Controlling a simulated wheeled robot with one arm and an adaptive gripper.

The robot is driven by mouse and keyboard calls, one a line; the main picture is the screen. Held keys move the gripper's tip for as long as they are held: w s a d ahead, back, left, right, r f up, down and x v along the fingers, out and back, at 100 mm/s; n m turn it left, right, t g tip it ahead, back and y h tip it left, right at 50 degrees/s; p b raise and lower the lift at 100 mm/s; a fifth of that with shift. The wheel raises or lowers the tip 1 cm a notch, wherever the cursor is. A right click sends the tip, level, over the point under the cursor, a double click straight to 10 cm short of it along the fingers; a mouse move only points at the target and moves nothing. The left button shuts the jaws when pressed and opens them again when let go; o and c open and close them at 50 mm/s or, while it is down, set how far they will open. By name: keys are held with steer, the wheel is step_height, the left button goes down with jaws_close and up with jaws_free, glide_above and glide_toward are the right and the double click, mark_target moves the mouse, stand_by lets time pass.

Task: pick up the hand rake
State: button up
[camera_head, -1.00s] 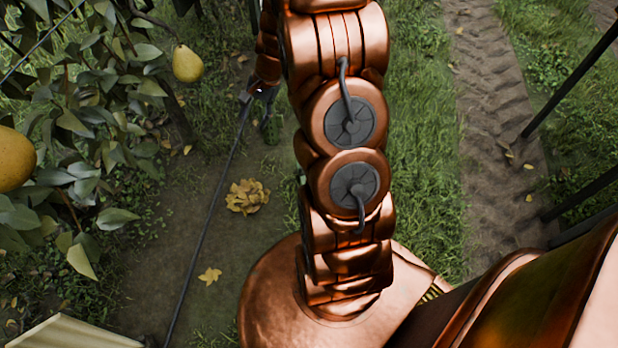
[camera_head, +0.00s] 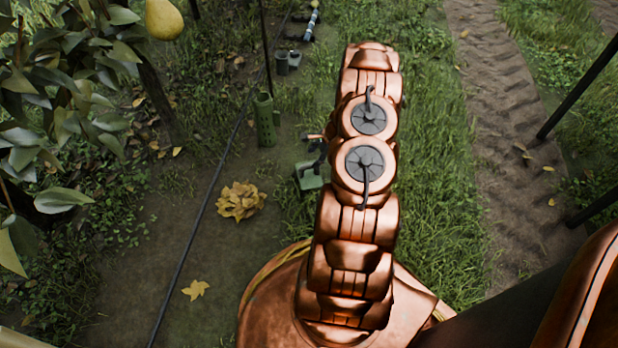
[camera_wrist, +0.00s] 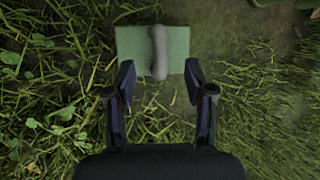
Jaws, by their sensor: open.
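In the wrist view, a grey-brown rounded handle (camera_wrist: 159,48) lies over a flat green block (camera_wrist: 132,47). It looks like the handle of the hand rake, but no tines show, so I cannot be sure. My gripper (camera_wrist: 159,74) is open, with one finger on each side of the handle's near end and nothing held. The fingertips overlap the block's near edge in the picture; whether they touch it I cannot tell. In the head view, the green block (camera_head: 310,178) stands on the ground left of my arm, with my dark gripper (camera_head: 318,155) partly hidden just above it.
A green cylinder (camera_head: 265,120) and smaller containers (camera_head: 282,62) stand farther back. A thin dark hose (camera_head: 205,205) runs along the bare soil at left. Yellow leaves (camera_head: 241,201) lie there. A pear tree (camera_head: 75,90) is at left, dark posts (camera_head: 578,88) at right.

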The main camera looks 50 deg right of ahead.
mark_target(310, 166)
steer(key=shift+w+d+f, duration=0.1)
steer(key=shift+f, duration=0.8)
steer(key=shift+d+b+x, duration=0.15)
steer(key=shift+b+x, duration=0.85)
steer(key=shift+x, duration=0.5)
steer(key=shift+d+b+x, duration=0.15)
steer(key=shift+b+x, duration=0.8)
steer(key=shift+x, duration=0.6)
steer(key=shift+a+f, duration=0.1)
steer(key=shift+f, duration=0.2)
jaws_close()
